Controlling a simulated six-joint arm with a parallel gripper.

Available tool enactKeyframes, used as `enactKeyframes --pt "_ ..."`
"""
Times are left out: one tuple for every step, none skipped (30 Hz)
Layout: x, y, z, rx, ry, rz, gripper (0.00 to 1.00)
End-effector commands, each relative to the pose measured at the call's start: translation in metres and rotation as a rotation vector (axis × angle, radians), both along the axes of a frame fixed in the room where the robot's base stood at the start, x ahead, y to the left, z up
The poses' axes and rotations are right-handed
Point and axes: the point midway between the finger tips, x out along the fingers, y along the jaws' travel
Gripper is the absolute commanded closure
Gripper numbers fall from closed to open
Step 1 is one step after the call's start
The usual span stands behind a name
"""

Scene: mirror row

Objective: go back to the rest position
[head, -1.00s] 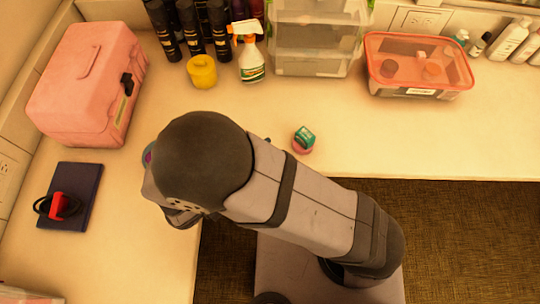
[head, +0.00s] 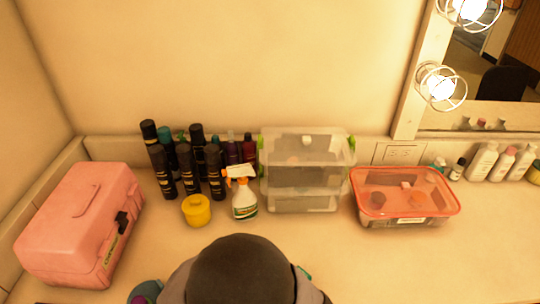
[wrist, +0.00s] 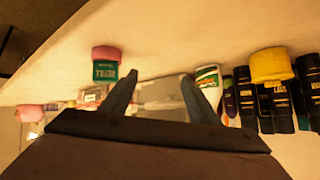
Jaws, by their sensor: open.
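My gripper (wrist: 160,88) shows in the wrist view with its two dark fingers spread apart. Nothing sits between the fingertips. In the head view, a dark rounded part of my arm fills the bottom middle, and the gripper itself does not show. In the wrist view, a pink and green jar (wrist: 106,66) is up and left of the fingers, apart from them. The white spray bottle (wrist: 208,82) appears beyond the right finger.
A pink case (head: 80,225) stands at the left. Black bottles (head: 190,165), a yellow tub (head: 197,211) and clear drawers (head: 300,180) line the wall. A red-lidded box (head: 405,200) stands to the right. Counter at the lower right (head: 430,265) is bare.

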Motion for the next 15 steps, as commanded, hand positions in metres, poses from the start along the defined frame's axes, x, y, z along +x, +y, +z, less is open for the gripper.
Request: enactKeyframes --pt "0.018 0.004 0.005 0.064 0.017 0.034 0.45" --pt "0.029 0.009 0.007 0.100 0.028 0.066 0.45" --pt "0.040 0.014 0.010 0.146 0.047 0.110 0.45" --pt "0.048 0.017 0.012 0.177 0.061 0.144 0.45" --pt "0.055 0.020 0.015 0.209 0.075 0.179 0.45" --pt "0.063 0.023 0.019 0.243 0.096 0.225 0.45" --pt "0.068 0.024 0.022 0.266 0.112 0.260 0.45" --pt "0.071 0.025 0.026 0.287 0.131 0.295 0.45" --pt "0.075 0.023 0.030 0.309 0.155 0.340 0.45" --pt "0.076 0.022 0.033 0.323 0.175 0.373 0.45" --pt "0.077 0.020 0.037 0.335 0.196 0.406 0.45" --pt "0.075 0.015 0.040 0.345 0.227 0.447 0.45" --pt "0.074 0.010 0.043 0.350 0.252 0.477 0.45" --pt "0.071 0.005 0.045 0.353 0.276 0.506 0.45" --pt "0.066 -0.004 0.048 0.353 0.315 0.541 0.45"
